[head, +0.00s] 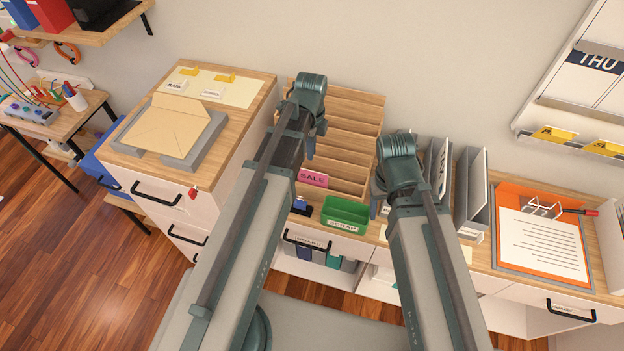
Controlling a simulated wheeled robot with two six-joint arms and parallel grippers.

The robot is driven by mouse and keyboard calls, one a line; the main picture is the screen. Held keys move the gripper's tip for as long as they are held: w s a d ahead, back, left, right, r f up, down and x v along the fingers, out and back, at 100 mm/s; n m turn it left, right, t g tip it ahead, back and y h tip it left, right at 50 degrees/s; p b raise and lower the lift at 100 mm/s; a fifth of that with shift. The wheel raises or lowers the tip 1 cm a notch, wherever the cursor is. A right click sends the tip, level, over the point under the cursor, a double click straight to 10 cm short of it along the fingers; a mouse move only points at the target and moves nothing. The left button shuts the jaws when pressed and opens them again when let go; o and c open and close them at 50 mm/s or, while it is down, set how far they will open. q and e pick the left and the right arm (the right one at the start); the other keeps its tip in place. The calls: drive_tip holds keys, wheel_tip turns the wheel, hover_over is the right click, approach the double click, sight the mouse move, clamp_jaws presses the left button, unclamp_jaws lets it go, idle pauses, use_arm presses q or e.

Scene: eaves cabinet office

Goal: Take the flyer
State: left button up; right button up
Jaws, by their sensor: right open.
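A pink flyer marked SALE (313,178) stands in the front slot of a stepped wooden rack (352,104) against the wall. My left arm reaches over the left side of the rack. Its gripper (310,148) points down above and behind the flyer and is mostly hidden by my arm; I cannot see its jaws clearly. My right gripper (375,207) hangs low by the right side of the rack, open, mostly hidden behind my right arm. It is apart from the flyer.
A green SCRAP bin (345,213) and a small blue-and-black item (301,206) stand before the rack. Grey file holders (470,188) stand to the right, then an orange clipboard (545,238) with paper. A tray with an envelope (167,131) tops the left cabinet.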

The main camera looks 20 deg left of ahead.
use_arm(q)
drive_tip(key=b, duration=0.8)
hover_over(313, 177)
drive_tip(key=f, duration=0.8)
drive_tip(key=shift+a, duration=0.25)
drive_tip(key=shift+f, duration=0.35)
drive_tip(key=f+b, duration=0.2)
drive_tip(key=b, duration=0.1)
drive_tip(key=f+b, duration=0.2)
drive_tip(key=f, duration=0.1)
drive_tip(key=shift+w+d+f+b, duration=0.1)
drive_tip(key=shift+d+f+b, duration=0.1)
drive_tip(key=shift+b, duration=0.2)
drive_tip(key=shift+r, duration=0.1)
clamp_jaws()
drive_tip(key=shift+r, duration=0.1)
